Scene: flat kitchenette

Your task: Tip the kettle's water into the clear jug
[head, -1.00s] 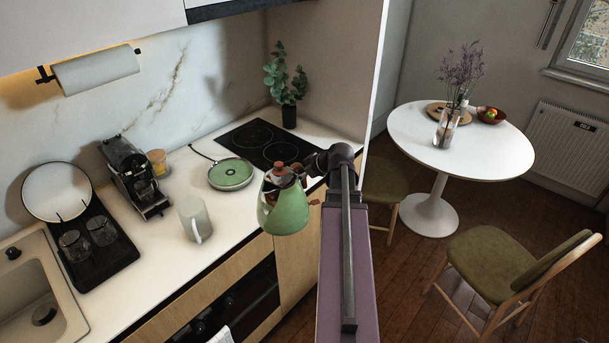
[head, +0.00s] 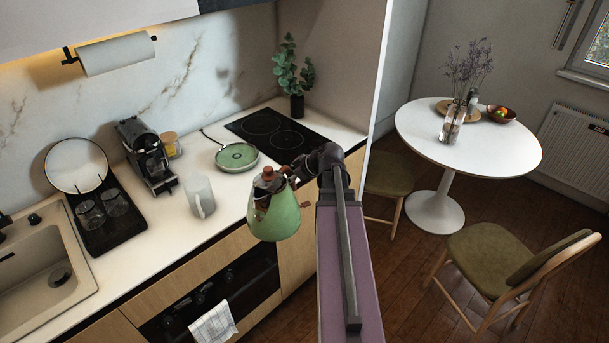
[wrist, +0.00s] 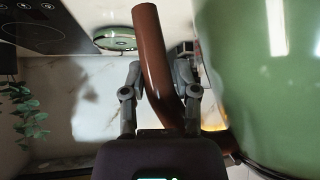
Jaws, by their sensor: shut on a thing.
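The green kettle (head: 274,218) hangs in the air in front of the counter edge, roughly upright, with its lid on. My gripper (head: 292,181) is shut on the kettle's brown handle. In the wrist view the handle (wrist: 152,50) runs between the fingers of my gripper (wrist: 159,85), and the green body (wrist: 265,80) fills the right side. The water inside the kettle cannot be seen.
A round green pan-like thing (head: 237,157) lies behind the kettle, by the black hob (head: 268,133). A coffee machine (head: 147,155) stands behind the jug. A black tray (head: 105,228) with glasses is further left, beside the sink (head: 45,280). The counter directly before the jug is bare.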

